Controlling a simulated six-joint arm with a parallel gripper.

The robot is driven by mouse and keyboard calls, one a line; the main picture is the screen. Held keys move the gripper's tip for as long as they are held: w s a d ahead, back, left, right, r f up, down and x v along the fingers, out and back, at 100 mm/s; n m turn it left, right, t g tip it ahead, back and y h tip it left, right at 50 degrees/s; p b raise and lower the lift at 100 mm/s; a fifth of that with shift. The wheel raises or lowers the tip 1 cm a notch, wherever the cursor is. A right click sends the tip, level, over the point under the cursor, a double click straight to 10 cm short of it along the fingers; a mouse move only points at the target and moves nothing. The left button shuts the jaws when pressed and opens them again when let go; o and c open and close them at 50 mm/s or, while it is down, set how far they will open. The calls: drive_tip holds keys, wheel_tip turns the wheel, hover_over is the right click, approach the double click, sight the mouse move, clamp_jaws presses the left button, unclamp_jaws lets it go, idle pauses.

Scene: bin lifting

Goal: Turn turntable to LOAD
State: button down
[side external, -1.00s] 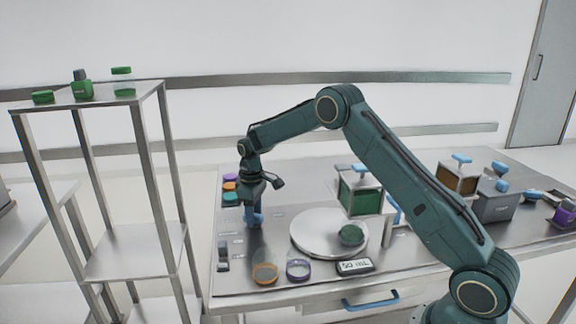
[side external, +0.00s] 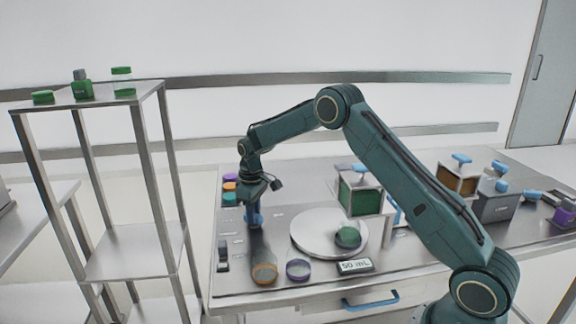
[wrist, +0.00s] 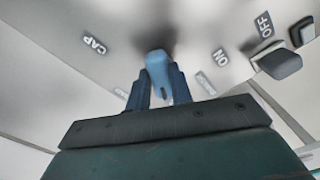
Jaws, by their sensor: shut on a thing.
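The turntable is a pale round disc (side external: 312,230) on the bench, with a green rounded piece (side external: 348,237) near its front right edge. My gripper (side external: 254,218) points down at the bench left of the disc, apart from it. In the wrist view my gripper (wrist: 158,85) is shut on a light blue handle (wrist: 157,63), which sticks out between the dark blue fingers. The handle's base is hidden.
CAP, ON and OFF labels and a dark switch (wrist: 280,64) are near the handle. An orange ring (side external: 264,274), a purple ring (side external: 298,270) and a 50 mL display (side external: 355,266) line the front. A shelf rack (side external: 135,250) is left.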

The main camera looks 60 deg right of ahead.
drive_tip(key=m, duration=0.5)
drive_tip(key=shift+m, duration=0.3)
drive_tip(key=m, duration=0.6)
drive_tip(key=shift+w, duration=0.1)
drive_tip(key=shift+r, duration=0.1)
drive_tip(key=c, duration=1.2)
unclamp_jaws()
drive_tip(key=shift+c, duration=0.2)
wheel_tip(320, 180, up, 14)
